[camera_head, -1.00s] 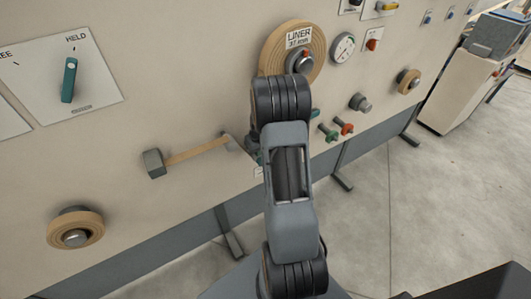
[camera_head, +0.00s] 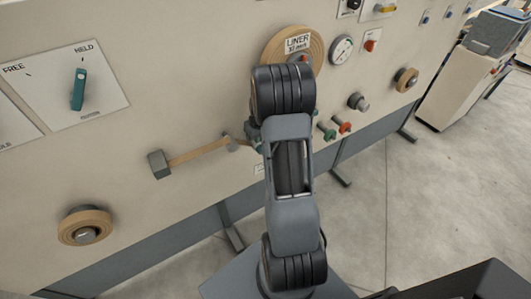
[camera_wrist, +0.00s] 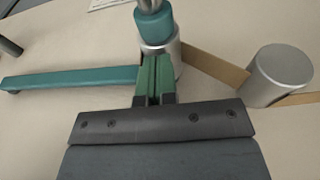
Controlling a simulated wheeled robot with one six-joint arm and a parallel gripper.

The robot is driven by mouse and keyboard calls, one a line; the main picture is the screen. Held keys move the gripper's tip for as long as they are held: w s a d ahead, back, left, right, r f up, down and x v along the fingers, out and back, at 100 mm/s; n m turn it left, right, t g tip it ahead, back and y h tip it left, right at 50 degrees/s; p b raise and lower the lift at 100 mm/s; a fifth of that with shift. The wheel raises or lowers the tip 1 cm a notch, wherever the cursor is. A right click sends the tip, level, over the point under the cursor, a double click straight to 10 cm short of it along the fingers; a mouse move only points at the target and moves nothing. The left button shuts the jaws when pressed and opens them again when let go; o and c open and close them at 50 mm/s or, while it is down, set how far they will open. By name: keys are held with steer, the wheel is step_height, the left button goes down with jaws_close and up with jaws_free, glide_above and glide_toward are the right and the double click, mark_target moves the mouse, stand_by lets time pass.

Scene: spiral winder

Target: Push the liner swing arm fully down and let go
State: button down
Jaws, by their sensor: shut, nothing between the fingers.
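In the wrist view my gripper (camera_wrist: 155,75) is shut, its two green fingers together and empty. The fingertips are at a metal cylinder (camera_wrist: 162,58) topped by a teal knob (camera_wrist: 154,22); whether they touch it is unclear. A flat teal bar (camera_wrist: 70,78) runs left from behind the fingers and looks like the swing arm. A tan liner strip (camera_wrist: 215,68) runs from the cylinder to a metal roller (camera_wrist: 281,72). In the head view the strip (camera_head: 200,151) runs between a dark block (camera_head: 159,164) and a small grey piece (camera_head: 233,143); my arm hides the gripper.
A liner roll (camera_head: 276,47) with a label is on the panel above my arm. A gauge (camera_head: 341,49), green and red knobs (camera_head: 343,126) and a teal HELD/FREE switch (camera_head: 78,90) also stick out. A smaller roll (camera_head: 85,226) is at lower left. Open floor lies right.

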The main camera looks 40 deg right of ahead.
steer(key=shift+w+p+v, duration=0.2)
steer(key=shift+p+v, duration=0.4)
steer(key=shift+v, duration=0.45)
steer(key=shift+w+p+v, duration=0.25)
steer(key=shift+p+v, duration=0.3)
steer(key=shift+v, duration=0.45)
steer(key=shift+r, duration=0.1)
steer(key=s, duration=0.1)
steer(key=s+a+m, duration=0.1)
steer(key=s+f+g, duration=0.1)
steer(key=shift+s+a+m+y, duration=0.15)
steer(key=shift+a+m+y, duration=0.15)
steer(key=shift+a+y, duration=0.1)
steer(key=s+a+r+n+t, duration=0.1)
steer(key=s+a+r, duration=0.6)
steer(key=a, duration=0.3)
steer(key=s+a+r+n+t, duration=0.1)
steer(key=s+a+r+n, duration=0.1)
steer(key=s+a+r, duration=0.5)
steer(key=a+r, duration=0.3)
steer(key=a, duration=0.1)
steer(key=shift+s+a+t, duration=0.15)
steer(key=shift+a+t, duration=0.05)
steer(key=shift+t, duration=0.2)
steer(key=shift+r, duration=0.15)
